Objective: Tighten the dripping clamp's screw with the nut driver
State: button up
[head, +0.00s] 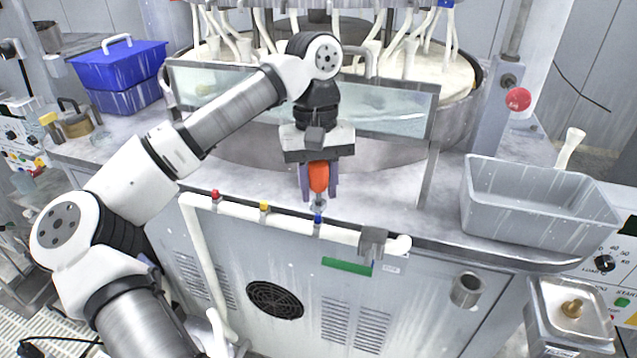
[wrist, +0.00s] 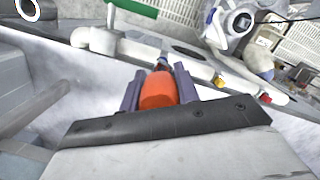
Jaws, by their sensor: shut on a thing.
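My gripper (head: 319,184) is shut on the orange handle of the nut driver (head: 318,175), with purple fingers on both sides. In the wrist view, the handle (wrist: 158,92) sits between the fingers (wrist: 158,84). The driver points down at the bench's front edge, above the blue-topped clamp (head: 318,219); I cannot tell whether its tip touches anything. A yellow-topped clamp (head: 264,208) and a red-topped clamp (head: 215,195) sit farther left on the white pipe (head: 290,226). I cannot see which clamp drips.
A clear splash panel (head: 390,108) stands behind my gripper, before the polishing machine. A grey bin (head: 535,232) is at right, and blue boxes (head: 118,72) are at left. A grey fitting (head: 373,243) is on the pipe's right end. The front bench strip right of my gripper is clear.

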jog(key=shift+f+b, duration=0.4)
jog(key=shift+f, duration=0.1)
dwell(0.9)
jog(key=shift+r, duration=0.25)
jog(key=shift+f+b, duration=0.3)
jog(key=shift+f, duration=0.15)
dwell(1.5)
jog(key=shift+r, duration=0.15)
jog(key=shift+r+p, duration=0.3)
dwell(0.9)
jog(key=shift+f+b, duration=0.35)
jog(key=shift+f, duration=0.1)
dwell(0.5)
jog(key=shift+r, duration=0.25)
